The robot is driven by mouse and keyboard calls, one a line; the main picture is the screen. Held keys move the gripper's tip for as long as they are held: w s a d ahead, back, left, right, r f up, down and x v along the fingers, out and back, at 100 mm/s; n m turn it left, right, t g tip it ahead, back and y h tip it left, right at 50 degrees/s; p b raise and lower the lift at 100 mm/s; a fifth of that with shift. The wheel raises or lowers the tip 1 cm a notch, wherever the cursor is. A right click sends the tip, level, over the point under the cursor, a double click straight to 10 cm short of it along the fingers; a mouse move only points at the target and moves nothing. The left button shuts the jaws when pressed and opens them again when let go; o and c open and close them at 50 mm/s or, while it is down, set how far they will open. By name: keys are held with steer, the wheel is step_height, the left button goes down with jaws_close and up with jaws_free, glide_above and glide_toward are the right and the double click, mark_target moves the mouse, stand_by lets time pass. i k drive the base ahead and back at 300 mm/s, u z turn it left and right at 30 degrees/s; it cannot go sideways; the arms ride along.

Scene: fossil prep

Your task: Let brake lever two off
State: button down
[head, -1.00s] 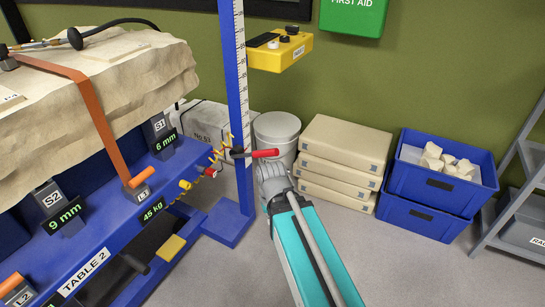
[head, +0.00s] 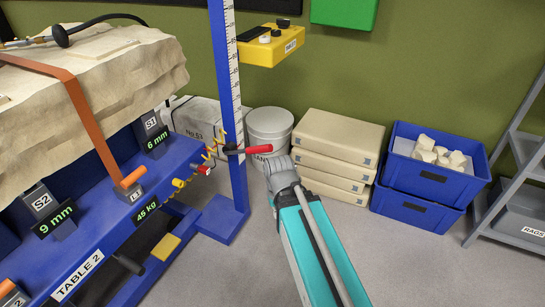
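A lever with a red handle (head: 258,150) sticks out to the right from a dark pivot by the blue post (head: 230,110), at the end of the blue table marked TABLE 2 (head: 110,250). I cannot read a number on the lever, and it lies nearly level. My gripper (head: 280,168) is at the end of my teal arm, just below and right of the red handle's tip in the picture. Its grey back faces the camera, its fingers are hidden, and I cannot tell whether it touches the lever.
A strapped stone block (head: 110,75) lies on the table. Yellow and red fittings (head: 190,178) sit left of the post. A yellow control box (head: 270,48) is above. Behind stand a white bucket (head: 268,125), stacked beige cases (head: 335,140) and blue crates (head: 425,200).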

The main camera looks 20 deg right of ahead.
mark_target(230, 149)
steer(key=z, duration=0.45)
steer(key=k, duration=1.35)
steer(key=u, duration=0.35)
steer(key=i, duration=1)
steer(key=z, duration=0.05)
